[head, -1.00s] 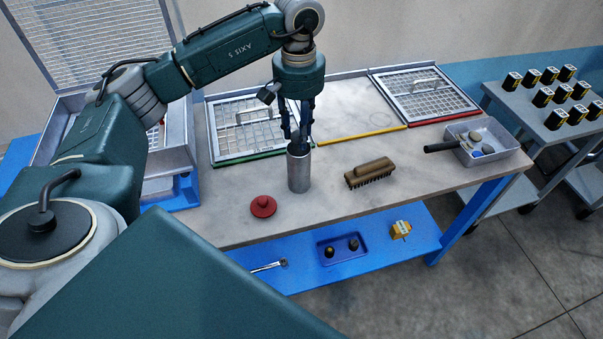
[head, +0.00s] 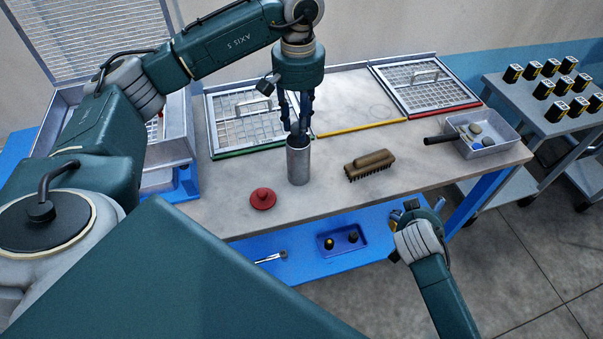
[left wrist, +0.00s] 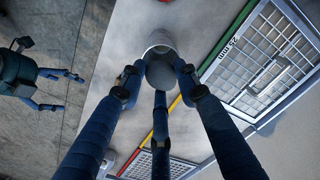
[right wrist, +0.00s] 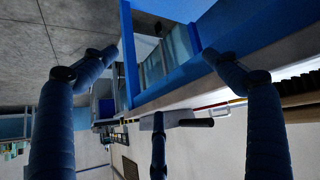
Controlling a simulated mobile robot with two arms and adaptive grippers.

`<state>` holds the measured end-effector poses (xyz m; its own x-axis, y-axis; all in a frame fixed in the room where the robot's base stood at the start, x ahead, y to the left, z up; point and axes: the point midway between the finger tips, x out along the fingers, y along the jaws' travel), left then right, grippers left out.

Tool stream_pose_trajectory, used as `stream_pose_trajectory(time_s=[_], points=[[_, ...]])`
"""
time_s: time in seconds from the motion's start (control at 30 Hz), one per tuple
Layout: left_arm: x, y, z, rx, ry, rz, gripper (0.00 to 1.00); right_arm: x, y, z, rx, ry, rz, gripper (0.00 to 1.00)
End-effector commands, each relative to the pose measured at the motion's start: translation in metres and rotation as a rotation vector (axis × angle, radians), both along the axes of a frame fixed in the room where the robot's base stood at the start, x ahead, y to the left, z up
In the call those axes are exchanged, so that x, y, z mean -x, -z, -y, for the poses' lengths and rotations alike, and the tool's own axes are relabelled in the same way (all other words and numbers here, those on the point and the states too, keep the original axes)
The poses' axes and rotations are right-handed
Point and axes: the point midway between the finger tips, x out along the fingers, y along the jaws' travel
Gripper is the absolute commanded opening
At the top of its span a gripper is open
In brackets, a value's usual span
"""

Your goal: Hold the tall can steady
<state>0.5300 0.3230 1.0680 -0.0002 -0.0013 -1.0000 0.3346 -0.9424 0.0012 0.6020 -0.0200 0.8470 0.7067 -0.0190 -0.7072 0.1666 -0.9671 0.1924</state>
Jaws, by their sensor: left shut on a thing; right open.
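The tall can (head: 299,166) is a grey metal cylinder standing upright on the light bench top (head: 228,180). My left gripper (head: 298,135) comes down from above and is shut on the can at its upper rim. In the left wrist view the fingers (left wrist: 158,82) sit around the can (left wrist: 158,44), whose dark grey end faces the camera. My right gripper (head: 418,212) is open and empty in front of the bench edge, at the lower right. Its fingers also show spread apart in the right wrist view (right wrist: 158,80).
A red knobbed lid (head: 263,199) and a brown brush (head: 369,165) lie either side of the can. Framed sieves (head: 424,84) lie at the back. A grey tray (head: 505,143) is at the right end. A blue lower shelf (head: 290,275) holds a small tray (head: 342,240).

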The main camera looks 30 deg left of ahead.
Motion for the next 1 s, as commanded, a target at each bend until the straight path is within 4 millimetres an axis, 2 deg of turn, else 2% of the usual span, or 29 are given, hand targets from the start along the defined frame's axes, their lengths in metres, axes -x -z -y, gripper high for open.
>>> stream_pose_trajectory(time_s=[0.03, 0.07, 0.1, 0.17, 0.3, 0.4, 0.5, 0.6, 0.77, 0.87, 1.0], points=[[0.0, 0.0, 0.0, 0.0, 0.0, 0.0, 0.05, -0.008, -0.033, -0.011, -0.008, 0.004, 0.051, 0.88], [0.0, 0.0, 0.0, 0.0, 0.0, 0.0, 0.05, -0.011, -0.05, -0.016, -0.012, 0.008, 0.077, 0.88], [0.0, 0.0, 0.0, 0.0, 0.0, 0.0, 0.05, -0.006, -0.062, -0.032, -0.024, -0.002, 0.099, 0.88], [0.0, 0.0, 0.0, 0.0, 0.0, 0.0, 0.05, 0.007, -0.069, -0.068, -0.055, -0.047, 0.124, 0.88], [0.0, 0.0, 0.0, 0.0, 0.0, 0.0, 0.05, 0.039, -0.096, -0.14, -0.128, -0.143, 0.197, 0.88], [0.0, 0.0, 0.0, 0.0, 0.0, 0.0, 0.05, 0.069, -0.113, -0.186, -0.182, -0.214, 0.24, 0.88], [0.0, 0.0, 0.0, 0.0, 0.0, 0.0, 0.05, 0.099, -0.127, -0.223, -0.232, -0.281, 0.274, 0.88], [0.0, 0.0, 0.0, 0.0, 0.0, 0.0, 0.05, 0.126, -0.137, -0.25, -0.273, -0.335, 0.299, 0.88], [0.0, 0.0, 0.0, 0.0, 0.0, 0.0, 0.05, 0.153, -0.145, -0.273, -0.314, -0.387, 0.319, 0.88], [0.0, 0.0, 0.0, 0.0, 0.0, 0.0, 0.05, 0.157, -0.145, -0.278, -0.322, -0.399, 0.323, 0.88], [0.0, 0.0, 0.0, 0.0, 0.0, 0.0, 0.05, 0.147, -0.14, -0.286, -0.321, -0.402, 0.325, 0.88]])
